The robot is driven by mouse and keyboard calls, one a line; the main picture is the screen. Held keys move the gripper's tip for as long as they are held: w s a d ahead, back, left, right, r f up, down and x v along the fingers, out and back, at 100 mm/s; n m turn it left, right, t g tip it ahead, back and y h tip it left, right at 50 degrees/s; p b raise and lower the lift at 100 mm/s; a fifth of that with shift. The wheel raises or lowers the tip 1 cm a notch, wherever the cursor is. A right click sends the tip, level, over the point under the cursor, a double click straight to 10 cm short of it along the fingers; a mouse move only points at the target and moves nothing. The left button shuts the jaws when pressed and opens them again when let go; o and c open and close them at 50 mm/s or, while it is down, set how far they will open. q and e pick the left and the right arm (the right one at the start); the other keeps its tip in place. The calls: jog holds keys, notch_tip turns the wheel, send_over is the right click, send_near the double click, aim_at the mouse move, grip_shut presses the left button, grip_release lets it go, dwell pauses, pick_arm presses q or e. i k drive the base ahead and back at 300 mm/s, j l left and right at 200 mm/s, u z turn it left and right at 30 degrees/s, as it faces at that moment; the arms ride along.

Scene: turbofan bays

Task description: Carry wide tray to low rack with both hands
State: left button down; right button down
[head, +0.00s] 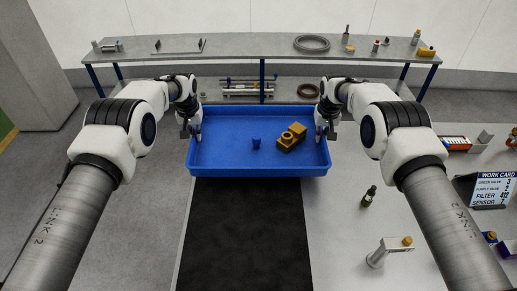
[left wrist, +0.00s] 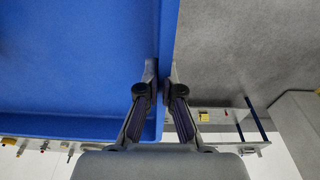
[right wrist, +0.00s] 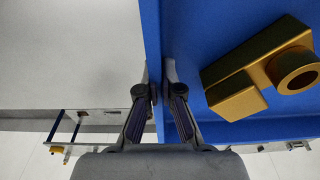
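The wide blue tray (head: 225,166) is in the middle of the head view, above the far end of a dark mat, and looks level. My right gripper (head: 321,132) is shut on the right wall, as the right wrist view (right wrist: 158,82) shows. The low rack (head: 250,45) stands beyond the tray; the tray partly hides its lower shelf (head: 285,92).
The rack's top holds small parts and a ring (head: 312,43); its lower shelf holds rods (head: 240,90) and a ring (head: 308,91). A light table on the right carries a dark bottle (head: 368,197), a stand (head: 385,252) and a work card (head: 493,190). The floor left is clear.

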aim_at(263, 43)
jog(key=u, duration=4.2)
jog(key=i+j+u, duration=0.1)
jog(key=u, duration=0.15)
jog(key=i+u, duration=0.3)
jog(key=i+l+z, duration=0.1)
jog(key=i+z, duration=0.15)
jog(key=z, duration=0.2)
jog(key=i+z, duration=0.2)
jog(key=z, duration=0.3)
jog(key=i+z, duration=0.25)
jog(key=z, duration=0.2)
jog(key=i+l+z, duration=0.15)
jog(key=z, duration=0.3)
jog(key=i+z, duration=0.65)
jog(key=z, duration=0.3)
jog(key=i+j+z, duration=0.1)
jog(key=i+z, duration=0.2)
jog(key=z, duration=0.15)
jog(key=i+l+z, duration=0.2)
jog(key=i+z, duration=0.25)
jog(key=i+l+z, duration=0.1)
jog(key=i+z, duration=0.35)
jog(key=i+j+z, duration=0.1)
jog(key=i+z, duration=0.35)
